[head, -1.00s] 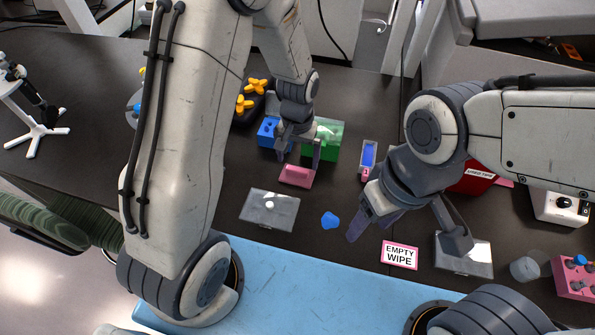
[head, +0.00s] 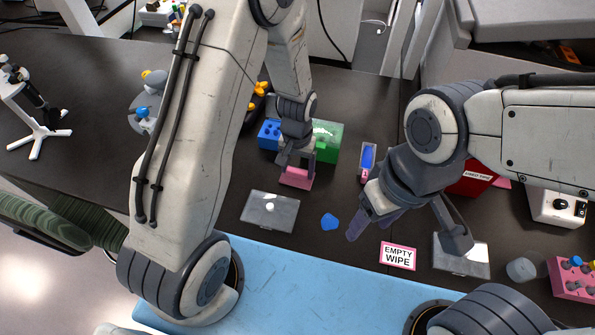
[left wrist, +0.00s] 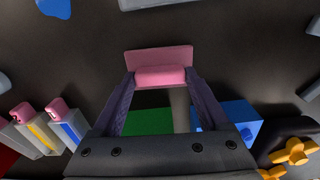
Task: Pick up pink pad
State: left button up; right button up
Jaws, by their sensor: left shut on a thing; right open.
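The pink pad (head: 296,179) is near the middle of the table, just in front of the blue and green blocks. In the left wrist view the pad (left wrist: 160,75) sits between the fingertips, with a flat pink plate behind it. My left gripper (head: 297,168) points down and is shut on the pad, one finger at each end. It also shows in the left wrist view (left wrist: 160,84). Whether the pad rests on the table or is slightly raised I cannot tell. My right gripper (head: 406,228) is open and empty, near the "EMPTY WIPE" label.
A blue block (head: 269,134) and a green block (head: 327,150) stand behind the pad. A clear flat case (head: 270,211) lies in front, beside a small blue piece (head: 329,221). A pink-edged "EMPTY WIPE" label (head: 398,256) lies front right. Dark table between them is bare.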

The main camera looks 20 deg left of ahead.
aim_at(298, 170)
pick_arm(q)
jog(key=shift+r, duration=0.15)
notch_tip(298, 170, up, 4)
jog(key=shift+w+f+b, duration=0.1)
jog(key=shift+b, duration=0.65)
jog(key=s+d+r+b, duration=0.2)
jog(key=s+d+r, duration=0.4)
jog(key=d, duration=0.4)
jog(key=shift+r, duration=0.5)
jog(key=shift+d, duration=0.1)
jog(key=o, duration=0.8)
grip_shut()
